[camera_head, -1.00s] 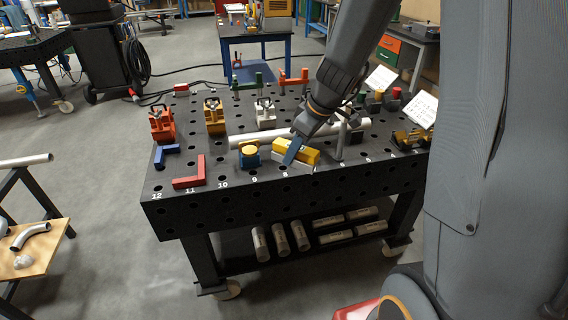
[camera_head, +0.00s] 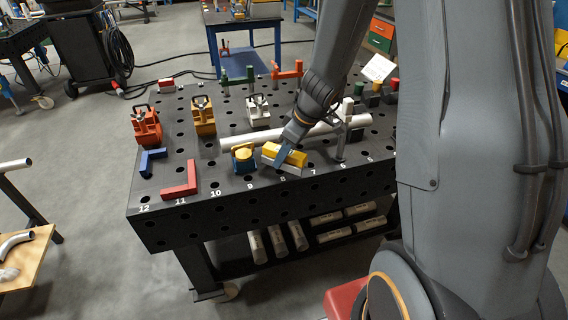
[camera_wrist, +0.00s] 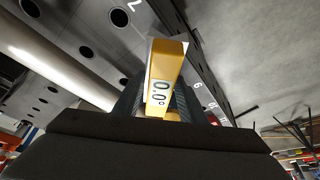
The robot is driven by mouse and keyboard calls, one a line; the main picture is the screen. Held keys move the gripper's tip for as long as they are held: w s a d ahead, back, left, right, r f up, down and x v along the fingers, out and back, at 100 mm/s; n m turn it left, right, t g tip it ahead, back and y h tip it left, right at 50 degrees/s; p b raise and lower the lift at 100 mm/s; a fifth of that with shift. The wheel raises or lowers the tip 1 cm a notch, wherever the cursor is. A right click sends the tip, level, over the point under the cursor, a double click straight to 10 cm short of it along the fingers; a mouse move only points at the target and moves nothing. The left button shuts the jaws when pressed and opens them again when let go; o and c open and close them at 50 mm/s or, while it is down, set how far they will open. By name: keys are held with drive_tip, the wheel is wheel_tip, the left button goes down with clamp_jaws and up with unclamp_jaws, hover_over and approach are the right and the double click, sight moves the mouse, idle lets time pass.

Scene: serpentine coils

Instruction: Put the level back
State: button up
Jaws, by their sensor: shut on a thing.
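The level is a yellow bar (camera_head: 285,155) at the front of the black table, in front of the white tube. In the wrist view the level (camera_wrist: 167,72) stands between my fingers, with a "0.0°" readout on its face. My gripper (camera_head: 281,158) is shut on the level. A pale grey angled piece (camera_head: 270,164) shows just beneath or beside the level in the head view. I cannot tell whether the level touches it or the table.
A white tube (camera_head: 240,140) lies across the table just behind the level. A blue and yellow clamp (camera_head: 244,158) stands close to the left, and a grey post (camera_head: 341,145) to the right. A red angle (camera_head: 180,182) lies front left. Table surface (camera_head: 225,178) is bare near hole 10.

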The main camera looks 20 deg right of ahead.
sight(291, 152)
drive_tip(key=shift+f, duration=1.8)
drive_tip(key=shift+f+b, duration=0.15)
drive_tip(key=shift+b, duration=0.2)
drive_tip(key=o, duration=1.3)
drive_tip(key=shift+c, duration=0.2)
drive_tip(key=shift+r+p, duration=0.2)
drive_tip(key=shift+p, duration=0.2)
drive_tip(key=b+v, duration=0.1)
drive_tip(key=v, duration=0.9)
drive_tip(key=shift+d+r, duration=0.1)
drive_tip(key=shift+r, duration=0.1)
drive_tip(key=shift+s+d+r+b, duration=0.1)
drive_tip(key=shift+s+r+b, duration=0.25)
drive_tip(key=shift+r, duration=0.3)
drive_tip(key=s+a+f+m+g+h, duration=0.1)
drive_tip(key=s+a+m+h, duration=0.2)
drive_tip(key=s+m, duration=0.6)
drive_tip(key=s, duration=0.5)
drive_tip(key=shift+f+g, duration=0.4)
